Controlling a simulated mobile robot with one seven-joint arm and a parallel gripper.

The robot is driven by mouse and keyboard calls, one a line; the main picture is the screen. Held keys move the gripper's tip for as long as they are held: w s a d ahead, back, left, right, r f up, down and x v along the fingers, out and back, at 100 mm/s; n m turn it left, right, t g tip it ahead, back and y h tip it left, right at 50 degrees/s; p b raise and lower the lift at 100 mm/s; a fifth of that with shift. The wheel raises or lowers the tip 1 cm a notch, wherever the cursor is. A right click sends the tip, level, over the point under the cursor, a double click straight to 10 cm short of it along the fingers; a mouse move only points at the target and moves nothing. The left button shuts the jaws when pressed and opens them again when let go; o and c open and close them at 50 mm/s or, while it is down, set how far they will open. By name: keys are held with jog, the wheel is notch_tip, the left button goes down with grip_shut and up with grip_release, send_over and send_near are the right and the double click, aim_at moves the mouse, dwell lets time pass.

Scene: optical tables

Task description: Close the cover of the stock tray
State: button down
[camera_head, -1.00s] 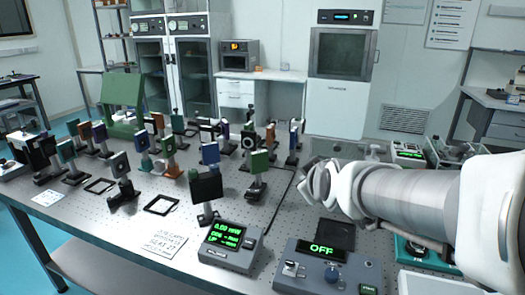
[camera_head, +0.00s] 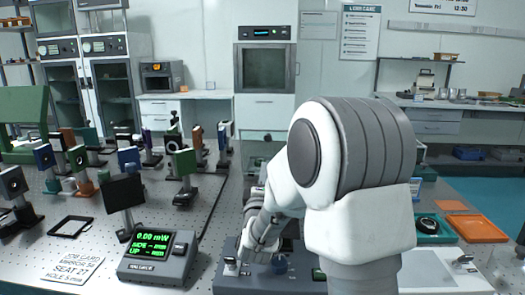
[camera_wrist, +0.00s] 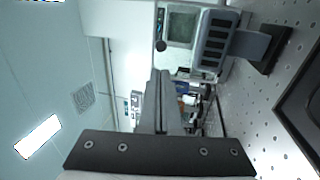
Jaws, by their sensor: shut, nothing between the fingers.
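No stock tray is plainly recognizable in these views. A large green panel (camera_head: 24,112) stands raised at the left edge of the head view, partly cut off; I cannot tell whether it is the tray's cover. A white tray (camera_head: 478,284) with small items shows at the bottom right, partly hidden by my arm. My gripper shows in the wrist view (camera_wrist: 160,85) with its dark fingers together and nothing between them. In the head view my arm folds down over the table, and the fingertips cannot be made out.
A power meter (camera_head: 155,255) and a control box (camera_head: 268,276) stand at the front of the perforated table. Several optic mounts (camera_head: 185,165) stand at the left and centre. A green tray (camera_head: 430,228) and an orange tray (camera_head: 477,228) lie to the right of my arm.

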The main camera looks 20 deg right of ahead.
aim_at(268, 137)
jog(key=b+x, duration=0.1)
jog(key=x, duration=1.2)
jog(key=shift+w+d+r+b, duration=0.1)
jog(key=shift+w+r+b, duration=0.05)
jog(key=shift+w+b, duration=0.15)
jog(key=shift+r, duration=0.1)
jog(key=shift+w+d+r, duration=0.1)
jog(key=shift+r, duration=0.05)
